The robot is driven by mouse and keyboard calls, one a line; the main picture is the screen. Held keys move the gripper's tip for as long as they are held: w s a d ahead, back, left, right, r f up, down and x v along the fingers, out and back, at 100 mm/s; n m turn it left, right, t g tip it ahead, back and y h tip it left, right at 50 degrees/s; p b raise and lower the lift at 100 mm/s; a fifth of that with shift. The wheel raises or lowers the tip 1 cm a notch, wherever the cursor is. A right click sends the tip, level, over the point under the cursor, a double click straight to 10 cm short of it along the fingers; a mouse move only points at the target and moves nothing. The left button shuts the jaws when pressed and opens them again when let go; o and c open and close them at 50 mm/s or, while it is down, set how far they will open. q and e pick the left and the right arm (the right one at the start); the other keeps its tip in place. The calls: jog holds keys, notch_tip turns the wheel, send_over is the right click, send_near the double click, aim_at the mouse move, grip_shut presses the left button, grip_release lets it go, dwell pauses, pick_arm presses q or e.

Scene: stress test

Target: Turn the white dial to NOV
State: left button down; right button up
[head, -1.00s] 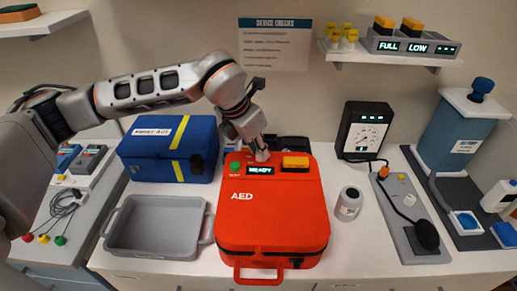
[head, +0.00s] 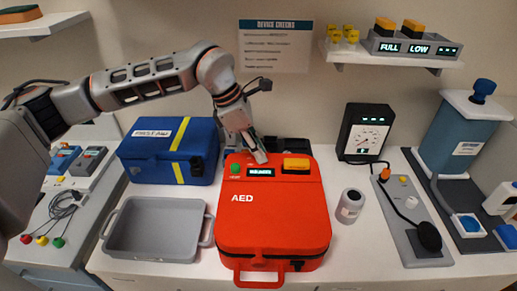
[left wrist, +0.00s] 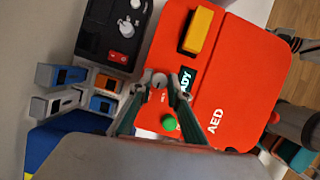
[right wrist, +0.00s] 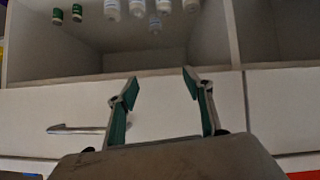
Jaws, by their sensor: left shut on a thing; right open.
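The red AED case (head: 272,215) lies on the counter, with a green button (head: 235,168), a lit display (head: 260,172) and an orange block (head: 296,164) on top. My left gripper (head: 260,157) is at the back edge of its top face, beside the display. In the left wrist view, my left gripper (left wrist: 166,82) is shut on a small whitish dial (left wrist: 159,80), mostly hidden between the fingertips. Its marks are too small to read. My right gripper (right wrist: 158,82) is open and empty, facing a white cabinet front (right wrist: 180,108).
A grey tray (head: 150,256) and a blue first-aid box (head: 135,165) stand left of the case. A white canister (head: 350,206) and a gauge box (head: 367,130) are at its right. A black device with pale knobs (left wrist: 125,28) sits behind it.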

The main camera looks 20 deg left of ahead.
pick_arm(q)
jog(key=shift+m, duration=0.6)
jog(key=shift+g, duration=0.3)
jog(key=c, duration=1.9)
grip_release()
jog(key=shift+r, duration=0.1)
jog(key=v, duration=0.7)
jog(key=shift+a+r, duration=0.15)
